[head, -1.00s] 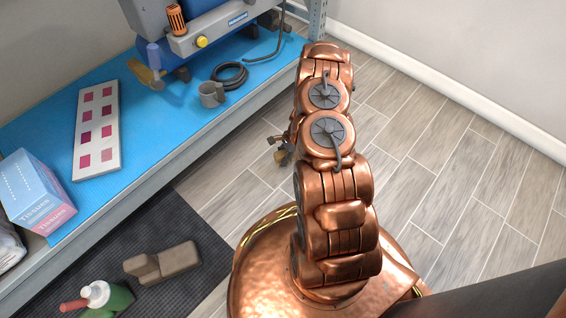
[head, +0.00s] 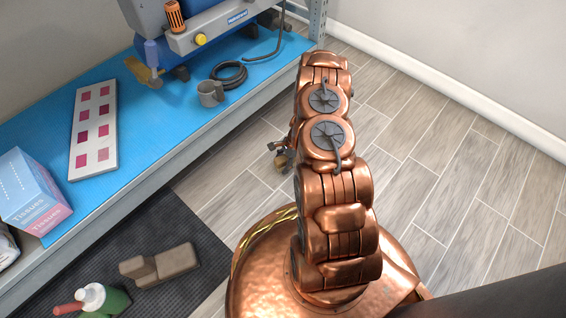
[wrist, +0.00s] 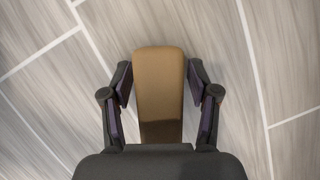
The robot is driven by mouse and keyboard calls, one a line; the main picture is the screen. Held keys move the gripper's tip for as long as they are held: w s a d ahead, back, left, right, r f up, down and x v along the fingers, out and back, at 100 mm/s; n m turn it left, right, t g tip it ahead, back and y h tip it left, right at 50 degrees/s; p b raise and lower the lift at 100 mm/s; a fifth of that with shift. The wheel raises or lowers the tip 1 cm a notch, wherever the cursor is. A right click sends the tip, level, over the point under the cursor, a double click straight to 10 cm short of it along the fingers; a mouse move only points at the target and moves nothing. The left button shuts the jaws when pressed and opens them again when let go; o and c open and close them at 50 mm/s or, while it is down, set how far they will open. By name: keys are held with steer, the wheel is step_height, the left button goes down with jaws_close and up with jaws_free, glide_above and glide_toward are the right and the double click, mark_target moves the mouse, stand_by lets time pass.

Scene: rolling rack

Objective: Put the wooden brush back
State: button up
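The wooden brush (wrist: 159,85) is a tan, rounded block that stands between the fingers of my gripper (wrist: 160,88) in the wrist view. The fingers are at its two sides and appear to grip it. Its lower end is darker and runs behind the palm edge. In the head view my gripper (head: 277,150) shows only in part to the left of my arm, with a bit of tan beside it. The rest is hidden behind my copper arm.
A blue shelf (head: 160,125) at left holds a tissue box (head: 30,195), a swatch board (head: 95,130), a mug (head: 210,93) and a machine (head: 205,30). Floor at right is clear.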

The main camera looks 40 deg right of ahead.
steer(key=p+v, duration=0.4)
steer(key=v, duration=0.8)
steer(key=shift+r+p, duration=0.15)
steer(key=shift+p, duration=0.2)
steer(key=s+a+r+n+g, duration=0.1)
steer(key=a+r+n, duration=0.2)
steer(key=a+r, duration=0.45)
steer(key=s+a+r+n, duration=0.1)
steer(key=a+r+n, duration=0.35)
steer(key=r, duration=0.65)
steer(key=s+a+r+n+g, duration=0.1)
steer(key=s+a+r+n, duration=0.15)
steer(key=a+r, duration=0.55)
steer(key=s+a+r+n+g+h, duration=0.1)
steer(key=s+a+r+n, duration=0.15)
steer(key=s+r, duration=0.35)
steer(key=s+a+r+n+h, duration=0.1)
steer(key=s+a+r+n, duration=0.15)
steer(key=s+r, duration=0.25)
steer(key=s+r+n+h, duration=0.1)
steer(key=s+r+n, duration=0.1)
steer(key=s, duration=0.5)
steer(key=s+r+n+h, duration=0.1)
steer(key=s+r+n, duration=0.2)
steer(key=s, duration=0.4)
steer(key=shift+d+g, duration=0.3)
steer(key=shift+g, duration=0.1)
